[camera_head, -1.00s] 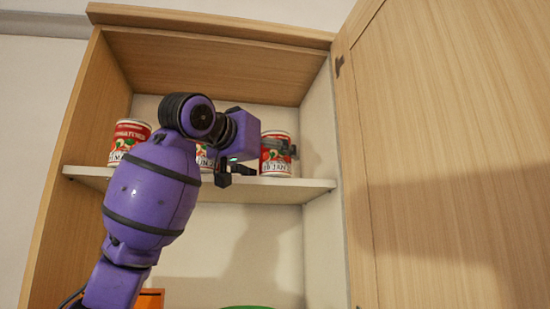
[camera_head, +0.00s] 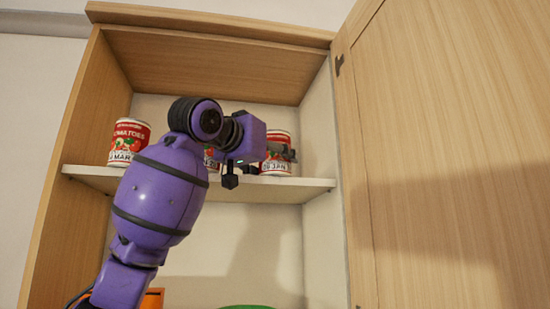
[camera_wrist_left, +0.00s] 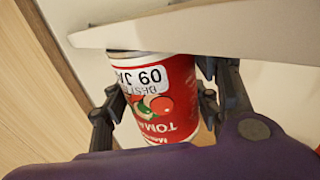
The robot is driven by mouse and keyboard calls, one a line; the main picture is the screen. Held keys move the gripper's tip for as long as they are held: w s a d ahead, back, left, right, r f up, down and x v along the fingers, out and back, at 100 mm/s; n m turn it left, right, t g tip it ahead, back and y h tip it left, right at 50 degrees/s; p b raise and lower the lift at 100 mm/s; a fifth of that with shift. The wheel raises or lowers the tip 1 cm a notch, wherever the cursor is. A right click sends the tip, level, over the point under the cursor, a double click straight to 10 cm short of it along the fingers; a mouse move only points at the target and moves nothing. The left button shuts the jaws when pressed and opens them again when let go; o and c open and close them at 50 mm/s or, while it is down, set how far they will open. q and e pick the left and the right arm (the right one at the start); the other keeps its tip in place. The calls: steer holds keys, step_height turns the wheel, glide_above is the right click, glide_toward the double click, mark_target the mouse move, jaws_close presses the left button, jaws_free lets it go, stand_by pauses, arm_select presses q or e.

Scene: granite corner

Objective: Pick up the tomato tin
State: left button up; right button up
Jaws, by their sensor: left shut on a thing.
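Three red and white tomato tins show in the cupboard in the head view. The right tin (camera_head: 276,166) is at the right end of the shelf, partly hidden by my left gripper (camera_head: 271,160). The left tin (camera_head: 128,142) stands at the left end, and the middle tin (camera_head: 212,156) is mostly hidden behind my arm. In the left wrist view my left gripper (camera_wrist_left: 160,106) has a finger on each side of a tin (camera_wrist_left: 152,92), shut on it. Its label appears upside down. I cannot tell whether its base touches the shelf. My right gripper is not in view.
The white shelf (camera_head: 316,186) runs across the wooden cupboard; its edge (camera_wrist_left: 250,38) lies close to the held tin. The open door (camera_head: 450,150) stands at the right. Below the shelf are parts of an orange thing (camera_head: 152,299) and a green thing (camera_head: 245,307).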

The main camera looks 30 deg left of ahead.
arm_select(q)
steer(key=shift+r, duration=0.45)
step_height(320, 180, up, 2)
steer(key=shift+r, duration=0.2)
steer(key=s+d+r, duration=0.8)
steer(key=s+r, duration=0.1)
steer(key=s, duration=0.2)
steer(key=shift+d+r, duration=0.25)
steer(key=shift+r, duration=0.1)
